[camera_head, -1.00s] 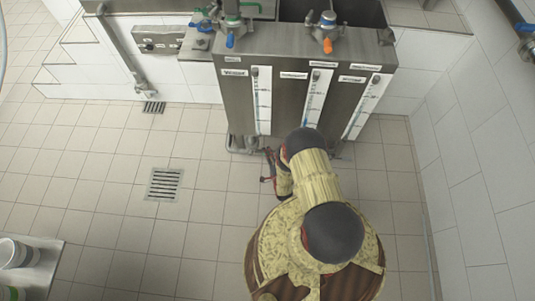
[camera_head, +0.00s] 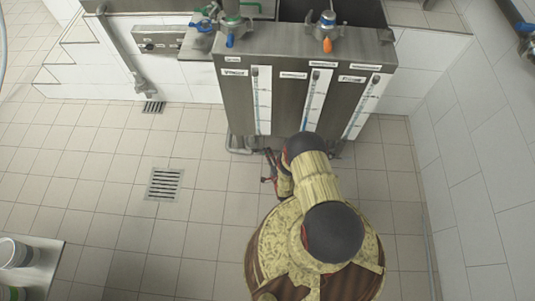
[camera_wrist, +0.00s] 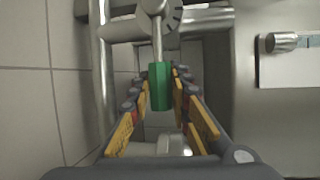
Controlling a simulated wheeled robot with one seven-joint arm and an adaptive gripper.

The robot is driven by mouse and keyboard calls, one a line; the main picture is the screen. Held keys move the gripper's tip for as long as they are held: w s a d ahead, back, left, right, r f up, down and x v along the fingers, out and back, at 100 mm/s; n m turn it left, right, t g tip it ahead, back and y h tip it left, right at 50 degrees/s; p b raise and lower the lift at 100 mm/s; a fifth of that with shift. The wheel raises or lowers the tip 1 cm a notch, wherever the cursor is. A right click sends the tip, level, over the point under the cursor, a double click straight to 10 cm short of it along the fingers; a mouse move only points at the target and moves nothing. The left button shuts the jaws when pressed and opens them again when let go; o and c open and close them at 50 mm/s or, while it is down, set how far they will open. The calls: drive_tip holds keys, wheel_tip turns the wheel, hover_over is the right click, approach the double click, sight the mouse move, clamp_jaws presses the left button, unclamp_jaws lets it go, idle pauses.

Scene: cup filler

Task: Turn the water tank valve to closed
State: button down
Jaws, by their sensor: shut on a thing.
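The water tank valve's green handle (camera_wrist: 160,88) is in the middle of the wrist view, on a metal lever that runs from a round hub (camera_wrist: 156,8) at the top. My gripper (camera_wrist: 161,73) has a finger on each side of the handle and is shut on it. In the head view the steel water tank (camera_head: 232,105) stands at the upper middle. My gripper (camera_head: 269,166) is low in front of its base there; my arm partly covers that area, and the handle cannot be made out.
Steel pipes (camera_wrist: 97,75) run close beside and above the handle in the wrist view. Taps with blue (camera_head: 230,41) and orange (camera_head: 327,45) levers sit on the tank's top. The tiled floor (camera_head: 110,200) to the left is open, with a drain grate (camera_head: 164,184). A white wall (camera_head: 490,150) stands at right.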

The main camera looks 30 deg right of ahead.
drive_tip(key=shift+s+f, duration=0.1)
drive_tip(key=shift+f, duration=0.05)
drive_tip(key=c, duration=1.6)
unclamp_jaws()
drive_tip(key=shift+c, duration=0.2)
drive_tip(key=v, duration=0.7)
drive_tip(key=shift+s, duration=0.15)
drive_tip(key=shift+a, duration=0.1)
